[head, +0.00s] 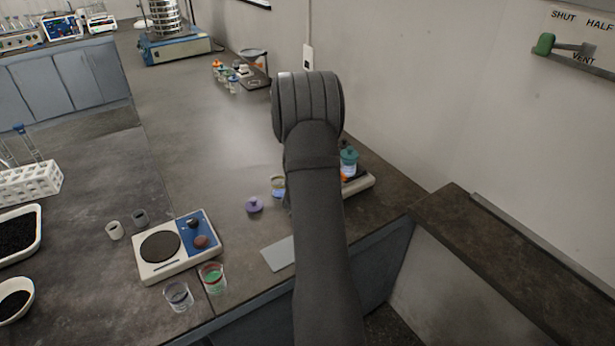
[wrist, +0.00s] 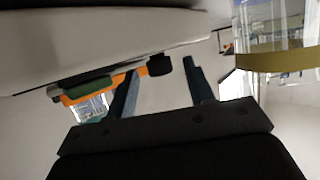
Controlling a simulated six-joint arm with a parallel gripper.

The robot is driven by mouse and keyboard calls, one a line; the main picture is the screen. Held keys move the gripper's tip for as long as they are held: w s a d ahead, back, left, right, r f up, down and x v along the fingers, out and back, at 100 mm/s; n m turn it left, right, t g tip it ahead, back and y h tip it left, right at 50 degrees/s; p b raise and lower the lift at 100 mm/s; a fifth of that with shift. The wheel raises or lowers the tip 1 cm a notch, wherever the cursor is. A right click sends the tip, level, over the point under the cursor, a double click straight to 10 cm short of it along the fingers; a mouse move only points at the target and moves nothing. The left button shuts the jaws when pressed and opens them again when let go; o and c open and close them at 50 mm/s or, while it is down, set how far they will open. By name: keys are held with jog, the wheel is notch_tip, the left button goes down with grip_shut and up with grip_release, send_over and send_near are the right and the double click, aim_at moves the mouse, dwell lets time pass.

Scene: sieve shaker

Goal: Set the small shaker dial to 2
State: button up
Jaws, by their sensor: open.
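The small shaker (head: 360,184) appears to be the pale-based unit behind my arm in the head view. It carries a teal-capped bottle (head: 348,160), and its near side is hidden by my arm. In the wrist view, the pale body (wrist: 110,45) fills the upper left, with an orange part (wrist: 125,82) along its edge. A dark knob (wrist: 160,65), probably the dial, sticks out there. My gripper (wrist: 162,69) is open, with the knob between its fingertips as seen in this view; I cannot tell if they touch it. The dial's marks and setting are not visible.
A glass vessel with yellowish contents (wrist: 278,60) is close on the right in the wrist view. A hotplate-like unit with a blue panel (head: 178,245), cups and a purple lid (head: 254,205) stand left of my arm. A sieve shaker (head: 175,49) stands far back.

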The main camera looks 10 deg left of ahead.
jog(key=shift+w, duration=0.1)
jog(key=c, duration=1)
jog(key=shift+a+m+h, duration=0.15)
jog(key=shift+m+h, duration=0.65)
jog(key=shift+h, duration=0.2)
jog(key=o, duration=1)
jog(key=d+v, duration=0.1)
jog(key=v, duration=1.6)
jog(key=shift+s+a, duration=0.25)
jog(key=shift+a, duration=0.25)
